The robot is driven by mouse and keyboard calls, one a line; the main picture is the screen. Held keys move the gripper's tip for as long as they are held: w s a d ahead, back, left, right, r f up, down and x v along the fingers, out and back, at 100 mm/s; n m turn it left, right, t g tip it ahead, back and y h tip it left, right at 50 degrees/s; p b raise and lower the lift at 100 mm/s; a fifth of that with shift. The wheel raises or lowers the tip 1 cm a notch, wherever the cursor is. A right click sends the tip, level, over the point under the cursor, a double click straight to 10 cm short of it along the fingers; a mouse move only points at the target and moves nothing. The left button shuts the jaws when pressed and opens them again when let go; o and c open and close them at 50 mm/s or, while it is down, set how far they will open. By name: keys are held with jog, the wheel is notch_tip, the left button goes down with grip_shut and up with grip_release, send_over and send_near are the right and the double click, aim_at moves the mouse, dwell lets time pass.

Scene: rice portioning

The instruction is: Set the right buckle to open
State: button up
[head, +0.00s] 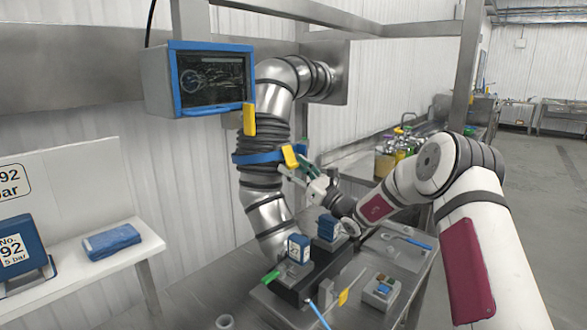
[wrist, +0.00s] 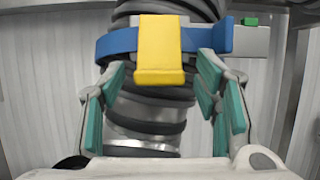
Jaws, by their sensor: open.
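A ridged dark sleeve (head: 262,135) on a bent silver pipe (head: 268,215) carries a blue band (head: 255,157). A yellow buckle (head: 290,156) sits at the band's right end; I take it as the right buckle. Another yellow piece (head: 249,119) stands upright higher on the sleeve. My gripper (head: 298,170) is just right of and below the right buckle. In the wrist view, a yellow buckle (wrist: 160,45) hangs over the blue band (wrist: 120,43), and my open gripper (wrist: 162,72) has teal fingers on either side. Contact is not clear. Nothing is visibly held.
A blue-framed screen (head: 212,78) hangs left of the pipe. Below stand blue-topped blocks (head: 299,248), a small grey box (head: 380,290) and a green-handled item (head: 271,276) on a metal table. Open floor lies at right.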

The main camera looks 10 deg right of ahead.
jog(key=shift+w+a+r, duration=0.1)
jog(key=shift+w+a, duration=0.05)
grip_shut()
